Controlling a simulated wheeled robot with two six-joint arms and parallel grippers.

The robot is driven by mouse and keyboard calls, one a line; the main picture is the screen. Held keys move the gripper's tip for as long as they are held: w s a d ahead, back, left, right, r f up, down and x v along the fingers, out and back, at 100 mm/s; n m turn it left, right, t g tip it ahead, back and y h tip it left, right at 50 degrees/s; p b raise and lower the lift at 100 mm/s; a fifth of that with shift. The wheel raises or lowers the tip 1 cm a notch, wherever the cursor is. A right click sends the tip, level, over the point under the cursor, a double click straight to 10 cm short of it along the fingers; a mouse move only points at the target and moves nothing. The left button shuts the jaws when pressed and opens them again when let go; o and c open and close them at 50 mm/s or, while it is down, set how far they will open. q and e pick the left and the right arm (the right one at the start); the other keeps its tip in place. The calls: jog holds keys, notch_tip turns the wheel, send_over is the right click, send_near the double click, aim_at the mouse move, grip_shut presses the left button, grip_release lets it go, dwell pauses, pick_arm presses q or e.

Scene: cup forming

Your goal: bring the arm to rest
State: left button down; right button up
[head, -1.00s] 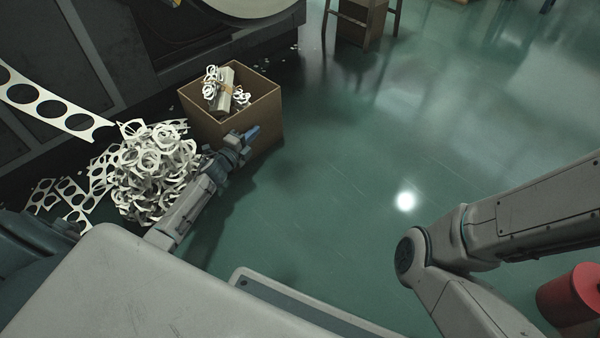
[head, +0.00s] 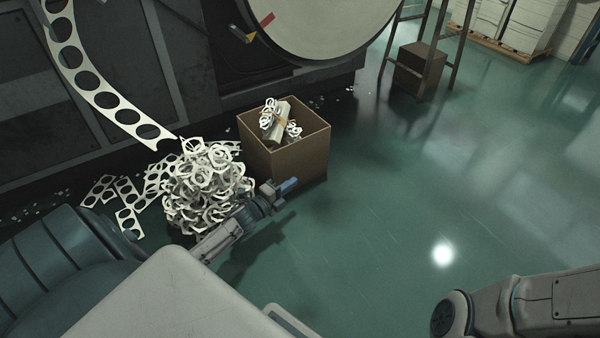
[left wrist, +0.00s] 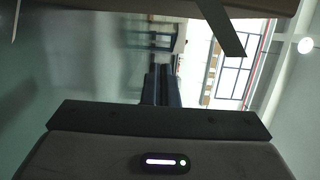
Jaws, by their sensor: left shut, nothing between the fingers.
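My left gripper (head: 286,187) is shut and empty. In the head view it is in front of the cardboard box, near its lower front side, and to the right of the scrap pile. Its fingertips show blue. In the left wrist view the closed fingers (left wrist: 161,85) point away at the middle, with nothing between them. My right arm shows only in part at the lower right of the head view, and its gripper is out of the picture.
The cardboard box (head: 290,160) holds white scrap and a pale bundle. A pile of white scrap rings (head: 205,185) lies left of it. A punched strip (head: 90,85) hangs from the dark machine (head: 200,60). A brown box (head: 418,70) stands further back. Green floor on the right is clear.

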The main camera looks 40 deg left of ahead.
pick_arm(q)
jog(key=s, duration=0.3)
jog(key=shift+a+p, duration=0.2)
jog(key=shift+p, duration=0.15)
jog(key=shift+w, duration=0.1)
